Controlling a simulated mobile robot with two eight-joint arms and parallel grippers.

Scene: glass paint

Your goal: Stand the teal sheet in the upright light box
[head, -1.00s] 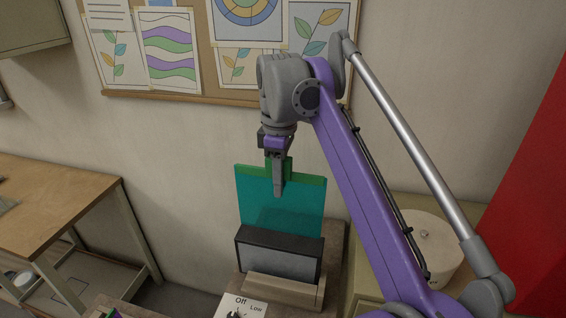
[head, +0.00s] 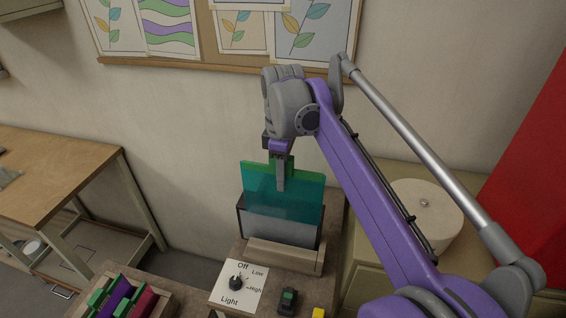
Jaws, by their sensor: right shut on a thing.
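The teal sheet (head: 305,199) is upright and see-through, with a green strip along its top edge. My right gripper (head: 281,184) is shut on that strip near its middle. The upright light box (head: 282,231) has a dark frame and a pale panel, with a wooden ledge (head: 284,256) along its front foot. The sheet overlaps the upper part of the panel and hides most of the frame's top edge. Its lower edge shows above the ledge; I cannot tell whether it touches the box. My left gripper is out of view.
A light switch plate (head: 238,287) with a black knob pointing at Off lies in front of the box. A wooden rack (head: 124,299) of coloured pieces is at lower left. A small dark green-topped item (head: 288,298) and a round white lidded container (head: 426,212) are to the right.

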